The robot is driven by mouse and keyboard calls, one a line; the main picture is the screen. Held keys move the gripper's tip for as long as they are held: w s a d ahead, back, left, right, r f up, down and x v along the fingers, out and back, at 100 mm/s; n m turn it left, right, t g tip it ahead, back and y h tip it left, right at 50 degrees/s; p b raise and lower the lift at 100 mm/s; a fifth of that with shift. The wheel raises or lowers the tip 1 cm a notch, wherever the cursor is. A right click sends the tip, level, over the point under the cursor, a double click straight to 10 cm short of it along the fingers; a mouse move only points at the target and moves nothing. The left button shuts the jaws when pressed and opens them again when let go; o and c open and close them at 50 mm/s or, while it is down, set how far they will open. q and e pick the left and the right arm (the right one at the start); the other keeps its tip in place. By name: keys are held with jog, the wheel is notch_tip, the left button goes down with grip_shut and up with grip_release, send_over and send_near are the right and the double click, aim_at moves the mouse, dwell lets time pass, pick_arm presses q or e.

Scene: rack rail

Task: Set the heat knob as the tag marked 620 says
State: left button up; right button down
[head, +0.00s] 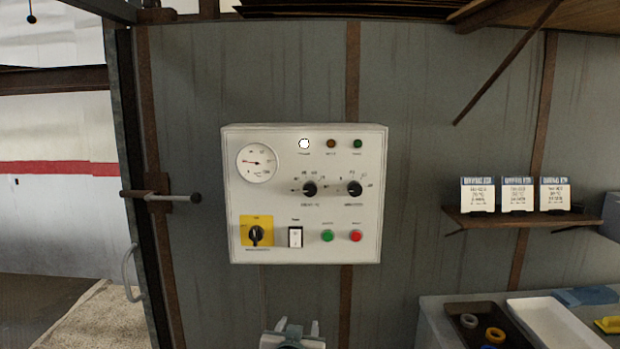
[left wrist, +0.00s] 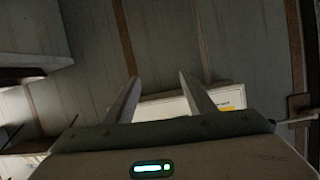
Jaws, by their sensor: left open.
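A white control panel (head: 285,222) is fixed to the grey wall. Its black heat knob (head: 309,189) is the left one of two similar dials; the lettering around it is too small to read surely. Three tags, left (head: 477,195), middle (head: 517,194) and right (head: 554,194), stand on a shelf at the right; I cannot tell which is marked 620. My left gripper (head: 298,324) is open and empty below the panel, apart from it. In the left wrist view its two fingers (left wrist: 157,76) are spread, with part of the panel (left wrist: 165,106) behind them.
The panel also has a right dial (head: 354,188), a gauge (head: 257,163), a yellow-backed switch (head: 256,235), a rocker switch (head: 295,237) and green (head: 327,236) and red (head: 356,236) buttons. A bench with a dark tray (head: 465,335) and a white tray (head: 553,325) stands lower right.

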aim_at(310, 191)
pick_arm(q)
notch_tip(310, 191, up, 29)
jog(key=s+d+n+t+y+p, duration=0.1)
jog(key=s+d+t+p, duration=0.1)
jog(key=t+p, duration=0.1)
jog(key=shift+d+n+t+p, duration=0.3)
jog(key=shift+d+n+t, duration=0.1)
pick_arm(e)
jog(key=s+d+r+g, duration=0.1)
jog(key=s+r, duration=0.1)
jog(key=s, duration=0.4)
jog(key=shift+d+r, duration=0.4)
pick_arm(q)
jog(key=shift+w+r, duration=0.15)
pick_arm(e)
jog(key=shift+r, duration=0.1)
pick_arm(q)
jog(key=w+p, duration=0.7)
jog(key=w, duration=0.8)
jog(key=shift+w, duration=0.35)
jog(key=shift+w+p, duration=0.45)
jog(key=shift+w, duration=0.25)
pick_arm(e)
notch_tip(310, 191, up, 8)
pick_arm(q)
jog(key=c, duration=1)
pick_arm(e)
jog(key=shift+f, duration=0.2)
